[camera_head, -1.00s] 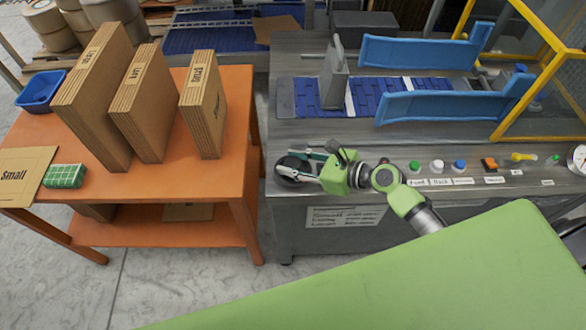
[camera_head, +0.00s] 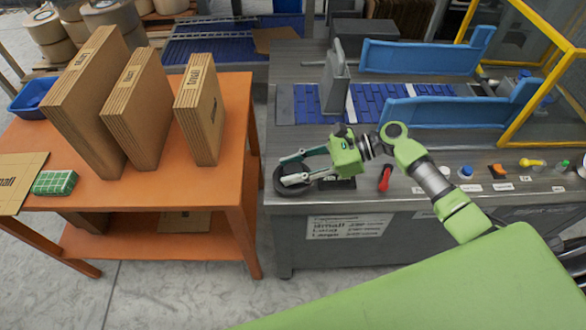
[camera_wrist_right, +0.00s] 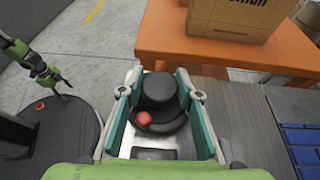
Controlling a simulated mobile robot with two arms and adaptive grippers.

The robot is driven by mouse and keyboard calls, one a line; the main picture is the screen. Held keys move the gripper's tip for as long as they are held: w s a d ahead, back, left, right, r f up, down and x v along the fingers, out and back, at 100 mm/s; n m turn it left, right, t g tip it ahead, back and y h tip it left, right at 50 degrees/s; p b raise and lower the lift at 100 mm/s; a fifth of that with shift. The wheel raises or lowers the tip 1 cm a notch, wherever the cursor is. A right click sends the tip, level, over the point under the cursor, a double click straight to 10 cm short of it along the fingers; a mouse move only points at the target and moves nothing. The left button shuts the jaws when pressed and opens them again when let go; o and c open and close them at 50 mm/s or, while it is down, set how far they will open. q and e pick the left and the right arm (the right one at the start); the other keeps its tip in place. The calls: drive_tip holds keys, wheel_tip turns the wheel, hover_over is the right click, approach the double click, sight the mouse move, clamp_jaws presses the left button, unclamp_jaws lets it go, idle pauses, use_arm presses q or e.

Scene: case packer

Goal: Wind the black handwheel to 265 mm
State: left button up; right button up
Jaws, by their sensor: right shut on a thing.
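The black handwheel (camera_head: 279,181) is at the left end of the grey machine top, mostly behind my right gripper. The right wrist view shows its black hub (camera_wrist_right: 158,92) and a red knob (camera_wrist_right: 142,118) on the near side. My right gripper (camera_head: 288,169) is shut on the handwheel, with one finger on each side of it in the right wrist view (camera_wrist_right: 161,80). A small dark plate (camera_head: 337,183) lies beside the wheel; no reading is legible. Green and black parts, apparently my left arm and gripper (camera_wrist_right: 55,82), show small in the right wrist view; its fingers are unclear.
An orange table (camera_head: 232,130) with upright cardboard cartons (camera_head: 135,110) stands close left of the machine. A red lever (camera_head: 385,178) and several buttons line the machine's front. Blue guide rails (camera_head: 425,57) and a yellow frame (camera_head: 515,110) are farther back. A settings sign (camera_head: 364,227) is on the front.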

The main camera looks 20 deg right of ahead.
drive_tip(key=shift+f, duration=0.1)
drive_tip(key=o, duration=1.1)
drive_tip(key=shift+o, duration=0.2)
drive_tip(key=shift+d, duration=0.1)
drive_tip(key=v, duration=1.1)
drive_tip(key=shift+s+d+r, duration=0.1)
drive_tip(key=shift+d+r, duration=0.15)
drive_tip(key=shift+d, duration=0.05)
